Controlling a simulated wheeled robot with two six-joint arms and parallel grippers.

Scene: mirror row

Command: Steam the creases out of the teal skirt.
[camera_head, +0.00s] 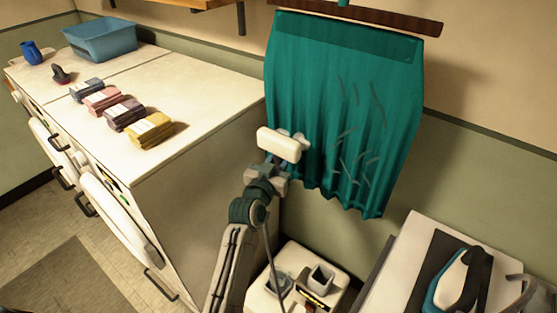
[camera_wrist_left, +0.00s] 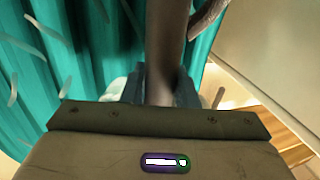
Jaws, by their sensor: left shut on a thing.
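The teal skirt (camera_head: 320,110) hangs from a dark wooden bar. Grey crease marks show on its right half, both mid-height and lower, and pale marks show on the teal cloth (camera_wrist_left: 60,75) in the left wrist view. My left gripper (camera_head: 268,170) is shut on the steamer, whose white head (camera_head: 278,145) is in front of the skirt's lower left. The dark steamer handle (camera_wrist_left: 166,45) runs between the fingers in the left wrist view. I cannot tell whether the head touches the cloth. My right gripper is not in view.
A white steamer base (camera_head: 259,300) stands on the floor below. White machines with folded cloths (camera_head: 149,131), a blue basin (camera_head: 101,40) and a blue jug (camera_head: 32,53) are at left. An iron (camera_head: 455,282) rests on a board at lower right.

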